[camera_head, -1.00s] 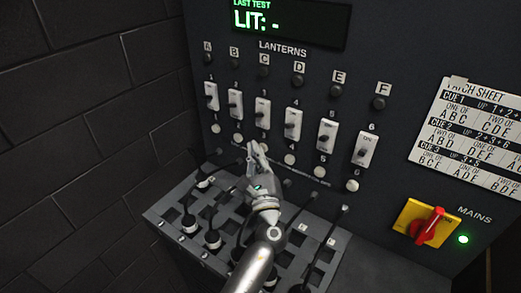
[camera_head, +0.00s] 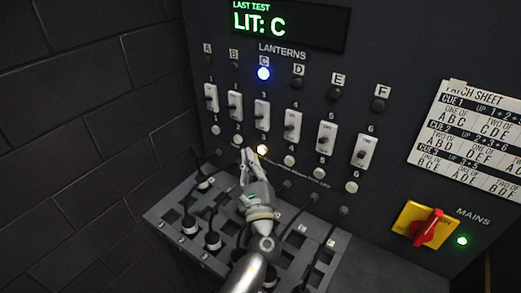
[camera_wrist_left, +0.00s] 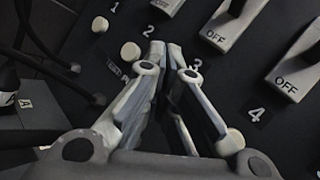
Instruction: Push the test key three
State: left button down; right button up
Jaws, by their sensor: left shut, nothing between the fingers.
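In the left wrist view the shut fingers (camera_wrist_left: 170,48) cover the spot by the number 3, so the key is hidden there. The display (camera_head: 289,22) reads "LIT: C". Lantern C (camera_head: 264,73) glows blue. The other lanterns are dark. My right gripper is not in view.
Test key two (camera_head: 237,140) and key four (camera_head: 289,161) sit close on either side. Below is a sloped patch panel (camera_head: 160,214) with plugs and cables. A yellow and red mains switch (camera_head: 427,227) and a patch sheet (camera_head: 480,135) are at the right.

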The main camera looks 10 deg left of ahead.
pick_arm(q)
jog(key=s, duration=0.1)
jog(key=s+a, duration=0.1)
jog(key=s, duration=0.2)
jog(key=shift+s+a+p, duration=0.25)
jog(key=shift+a+p, duration=0.05)
jog(key=shift+p, duration=0.05)
